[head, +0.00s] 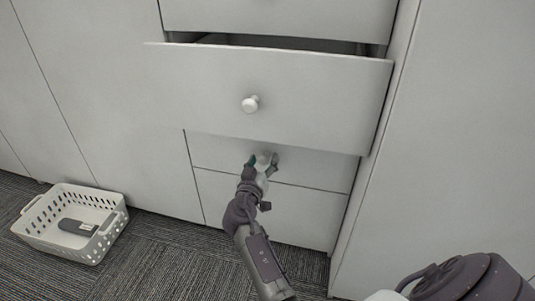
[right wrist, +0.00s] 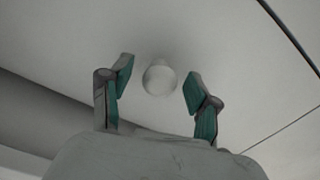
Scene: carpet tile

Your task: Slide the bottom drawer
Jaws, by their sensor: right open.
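My right gripper (head: 263,163) is open, its two fingers on either side of a round white knob on the drawer front (head: 315,166) below the pulled-out drawer. In the right wrist view the knob (right wrist: 160,79) lies between the parted fingertips, with gaps on both sides. That drawer front looks shut. The lowest front panel (head: 300,215) is also shut; my right arm covers part of it, and I see no knob on it. My left gripper is not in view.
The drawer above (head: 320,105) is pulled out, with its own white knob (head: 250,104), and overhangs the space above my right gripper. A white basket (head: 50,238) holding a dark object (head: 76,227) stands on the carpet at left. Carpet in front is mostly clear.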

